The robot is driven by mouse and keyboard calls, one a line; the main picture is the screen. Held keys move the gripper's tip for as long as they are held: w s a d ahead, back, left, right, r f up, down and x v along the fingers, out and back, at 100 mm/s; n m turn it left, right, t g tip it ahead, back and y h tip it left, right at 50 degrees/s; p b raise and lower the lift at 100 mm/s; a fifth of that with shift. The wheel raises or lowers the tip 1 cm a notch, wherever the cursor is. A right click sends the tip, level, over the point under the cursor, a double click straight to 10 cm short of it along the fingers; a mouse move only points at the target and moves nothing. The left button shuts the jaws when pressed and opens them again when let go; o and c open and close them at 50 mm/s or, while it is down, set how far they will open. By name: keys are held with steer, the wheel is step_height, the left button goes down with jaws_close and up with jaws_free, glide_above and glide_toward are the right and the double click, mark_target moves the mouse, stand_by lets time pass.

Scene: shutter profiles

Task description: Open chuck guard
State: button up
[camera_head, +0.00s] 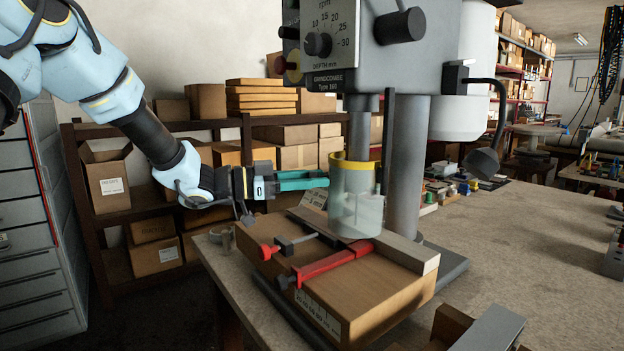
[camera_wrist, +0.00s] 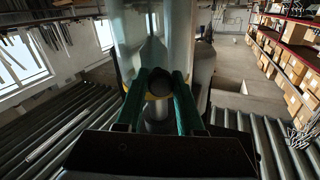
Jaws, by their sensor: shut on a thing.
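The chuck guard (camera_head: 356,205) is a clear curved shield with a yellow top band, hanging around the spindle of the grey drill press (camera_head: 335,50). It is lowered, its bottom edge just above the clamped work. In the wrist view the clear guard (camera_wrist: 130,35) rises in front of my fingers. My gripper (camera_head: 322,180) reaches in level from the left, its teal fingers at the guard's left side. In the wrist view my gripper (camera_wrist: 161,82) has its green fingers on both sides of a dark round knob (camera_wrist: 160,90) at the guard. The chuck behind is partly hidden.
Red clamps (camera_head: 330,265) and a grey bar lie on a wooden block (camera_head: 375,300) below the guard. The drill column (camera_head: 408,165) stands right behind. A lamp on a bent arm (camera_head: 482,162) hangs at right. The bench (camera_head: 520,240) is mostly clear to the right.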

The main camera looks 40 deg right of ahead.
jaws_close()
steer(key=shift+w, duration=0.1)
stand_by(0.8)
